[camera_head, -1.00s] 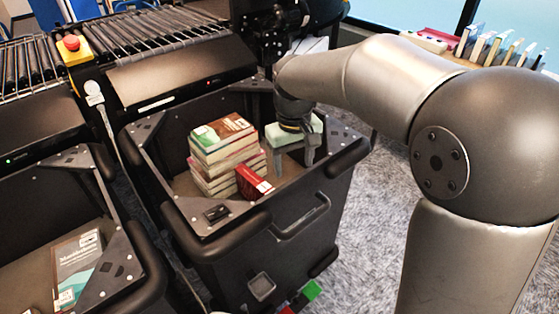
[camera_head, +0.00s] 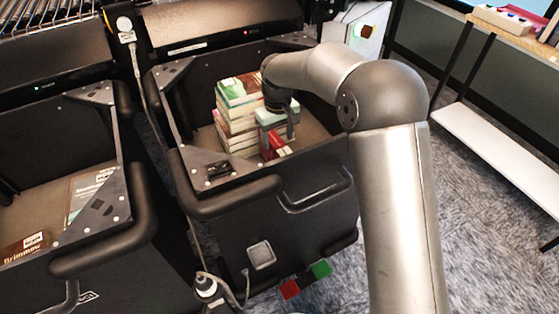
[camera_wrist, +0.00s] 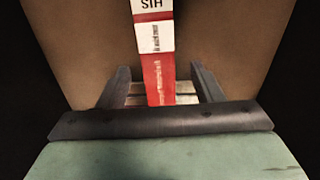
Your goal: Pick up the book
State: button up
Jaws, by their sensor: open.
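A small red book (camera_head: 277,147) with a white label stands inside the middle black bin (camera_head: 310,175), beside a stack of books (camera_head: 236,125). In the wrist view its red and white spine (camera_wrist: 158,78) runs up the middle. My gripper (camera_head: 280,134) is down in the bin at this book. Its two dark fingers (camera_wrist: 160,70) are apart, one on each side of the red spine, with space visible at both sides. The pale green part at the bottom of the wrist view appears to be my gripper's body. The book's lower part is hidden in the head view.
The stack stands close to the left of my gripper, and the bin walls surround it. A left bin (camera_head: 60,165) holds books, including a brown one (camera_head: 25,247). A shelf with books (camera_head: 515,25) stands at the upper right. Grey carpet lies right of the bins.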

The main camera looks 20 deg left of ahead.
aim_at(279, 153)
jog(key=f, duration=0.6)
jog(key=shift+s+d+f, duration=0.15)
jog(key=shift+d+f, duration=0.15)
jog(key=shift+f, duration=0.05)
grip_shut()
